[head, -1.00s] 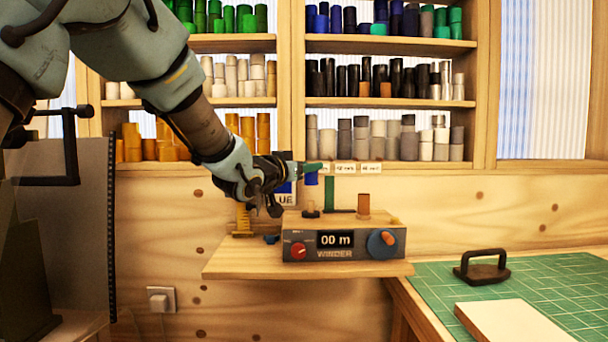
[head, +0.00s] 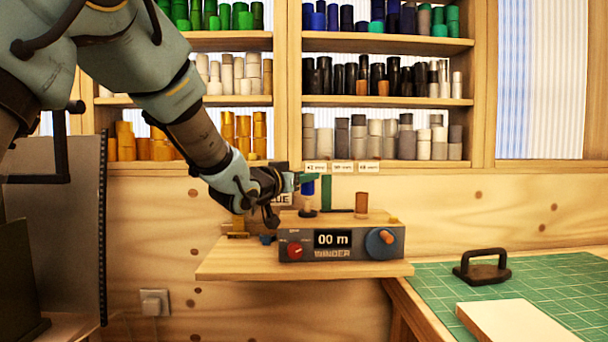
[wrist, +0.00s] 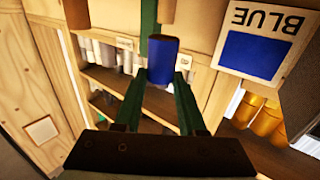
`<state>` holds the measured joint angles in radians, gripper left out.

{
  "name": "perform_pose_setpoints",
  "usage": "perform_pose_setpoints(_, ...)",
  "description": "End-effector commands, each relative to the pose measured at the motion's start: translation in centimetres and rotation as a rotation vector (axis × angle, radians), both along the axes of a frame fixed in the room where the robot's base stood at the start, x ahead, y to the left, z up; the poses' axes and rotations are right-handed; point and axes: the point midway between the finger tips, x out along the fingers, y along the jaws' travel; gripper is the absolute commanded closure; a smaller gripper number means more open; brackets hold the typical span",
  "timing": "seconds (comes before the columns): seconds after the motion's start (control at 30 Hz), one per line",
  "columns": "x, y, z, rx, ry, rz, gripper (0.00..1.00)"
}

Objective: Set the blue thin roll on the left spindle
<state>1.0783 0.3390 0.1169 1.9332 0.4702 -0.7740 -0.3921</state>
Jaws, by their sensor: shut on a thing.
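The blue thin roll (head: 308,187) is upright in my gripper (head: 306,177), whose green fingers are shut on its upper part. It also shows between the fingertips in the wrist view (wrist: 162,58). The left spindle (head: 308,205), a pale post on a dark round base, stands on the winder (head: 345,241) directly below the roll. The roll's lower end is at the post's top; I cannot tell whether it is around the post or just above it. The spindle is hidden in the wrist view.
A brown roll (head: 361,202) stands on the winder's right side. A green upright (head: 332,195) stands just right of the blue roll. A BLUE sign (wrist: 258,42) is close by. Shelves of rolls (head: 390,100) are behind. A green mat (head: 545,285) lies at right.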

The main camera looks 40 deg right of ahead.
Motion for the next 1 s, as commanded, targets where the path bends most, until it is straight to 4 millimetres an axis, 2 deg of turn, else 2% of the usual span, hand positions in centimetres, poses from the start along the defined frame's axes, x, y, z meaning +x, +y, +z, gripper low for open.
perform_pose_setpoints(0.7,0.0,0.0,-3.6,-0.001,-0.001,-0.001,1.00)
perform_pose_setpoints(1.0,0.0,0.0,-4.0,-0.001,-0.001,-0.001,1.00)
